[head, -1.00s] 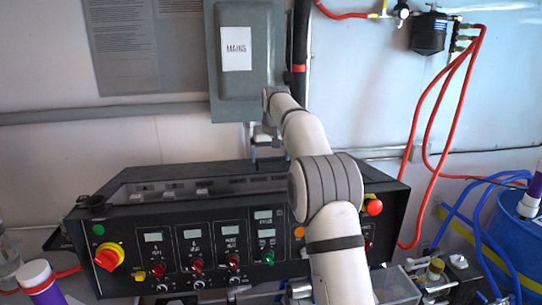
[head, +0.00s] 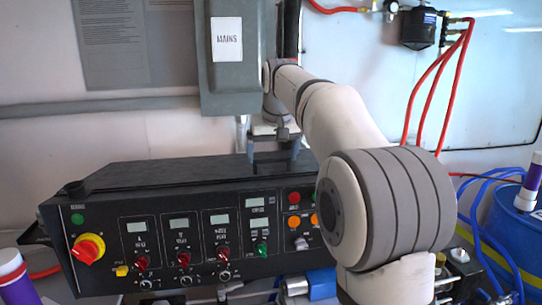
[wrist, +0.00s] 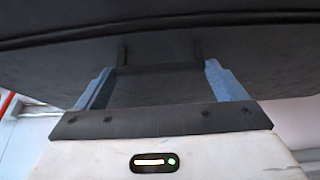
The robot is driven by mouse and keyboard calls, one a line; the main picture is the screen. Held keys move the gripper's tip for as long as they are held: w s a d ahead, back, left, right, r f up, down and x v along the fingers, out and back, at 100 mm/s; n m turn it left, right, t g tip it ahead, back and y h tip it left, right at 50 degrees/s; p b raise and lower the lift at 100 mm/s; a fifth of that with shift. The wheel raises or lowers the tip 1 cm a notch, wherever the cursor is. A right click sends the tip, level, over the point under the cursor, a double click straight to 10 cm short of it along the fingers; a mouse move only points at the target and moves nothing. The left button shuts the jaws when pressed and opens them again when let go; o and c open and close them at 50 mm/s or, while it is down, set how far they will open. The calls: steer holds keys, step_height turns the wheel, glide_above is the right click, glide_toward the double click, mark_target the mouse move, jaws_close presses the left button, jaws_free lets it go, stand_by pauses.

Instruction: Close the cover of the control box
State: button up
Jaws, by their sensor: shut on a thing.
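The black control box (head: 100,218) stands against the wall, with its front panel of displays, knobs and buttons towards me. Its black cover (head: 170,173) lies across the top in the head view, looking down or nearly so; I cannot tell whether a thin gap is left. My gripper (head: 274,160) is at the right part of the cover, pointing down. In the wrist view its blue fingers (wrist: 160,72) stand either side of a dark bar handle (wrist: 160,68) on the cover's dark surface (wrist: 260,55). The finger contact is hard to see.
A grey mains box (head: 228,75) hangs on the wall just behind my gripper. My arm hides the control box's right end. Red hoses (head: 435,90), blue hoses (head: 480,200) and a blue drum (head: 515,230) are at the right.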

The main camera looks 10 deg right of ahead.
steer(key=shift+s, duration=0.1)
steer(key=o, duration=0.9)
steer(key=shift+o, duration=1)
steer(key=shift+s+r, duration=0.15)
steer(key=shift+s, duration=0.05)
steer(key=shift+w, duration=0.1)
steer(key=v, duration=0.7)
steer(key=shift+r, duration=0.35)
steer(key=shift+s, duration=0.3)
